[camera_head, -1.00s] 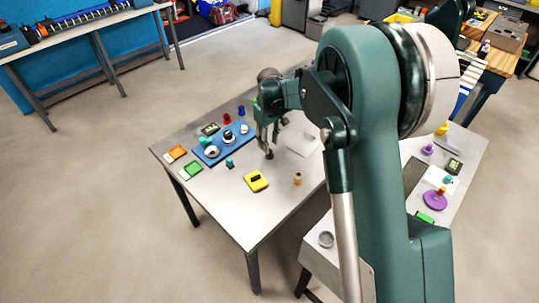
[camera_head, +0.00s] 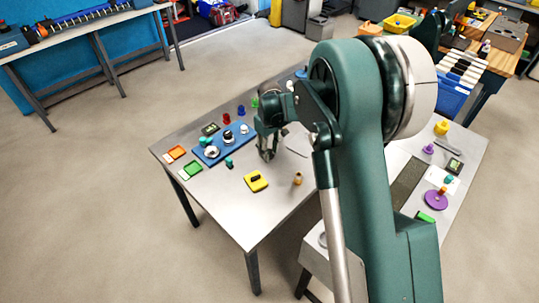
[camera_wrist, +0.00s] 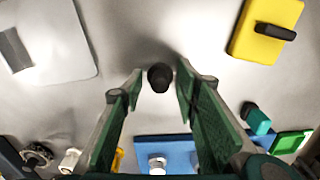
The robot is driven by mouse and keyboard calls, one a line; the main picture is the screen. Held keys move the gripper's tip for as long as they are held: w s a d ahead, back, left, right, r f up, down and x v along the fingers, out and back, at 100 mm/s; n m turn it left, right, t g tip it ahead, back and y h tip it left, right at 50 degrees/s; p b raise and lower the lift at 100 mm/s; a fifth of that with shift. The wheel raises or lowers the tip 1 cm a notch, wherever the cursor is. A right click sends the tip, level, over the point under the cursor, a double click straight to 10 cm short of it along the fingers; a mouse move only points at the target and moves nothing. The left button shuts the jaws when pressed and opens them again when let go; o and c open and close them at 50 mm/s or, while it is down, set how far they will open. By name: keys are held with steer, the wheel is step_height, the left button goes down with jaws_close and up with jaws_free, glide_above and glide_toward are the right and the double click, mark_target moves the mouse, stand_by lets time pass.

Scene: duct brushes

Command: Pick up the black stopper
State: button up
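The black stopper (camera_wrist: 160,77) shows in the wrist view as a dark round top on the grey metal table. It lies between the tips of my gripper (camera_wrist: 160,82), close to the right fingertip and with a small gap to the left one. My gripper is open, with its green fingers on either side of the stopper. In the head view my gripper (camera_head: 267,155) is low over the middle of the table. The stopper is hard to make out there, largely hidden by the fingers.
A yellow block with a black bar (camera_head: 256,182) and a small tan peg (camera_head: 298,179) stand in front of my gripper. A blue board (camera_head: 224,145) with several knobs is to the left. A pale plate (camera_wrist: 50,45) lies at the wrist view's upper left.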

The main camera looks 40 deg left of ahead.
mark_target(269, 150)
steer(key=c, duration=1)
steer(key=shift+r, duration=0.15)
step_height(269, 150, up, 10)
steer(key=shift+f+p, duration=0.15)
steer(key=shift+p, duration=0.35)
stand_by(0.3)
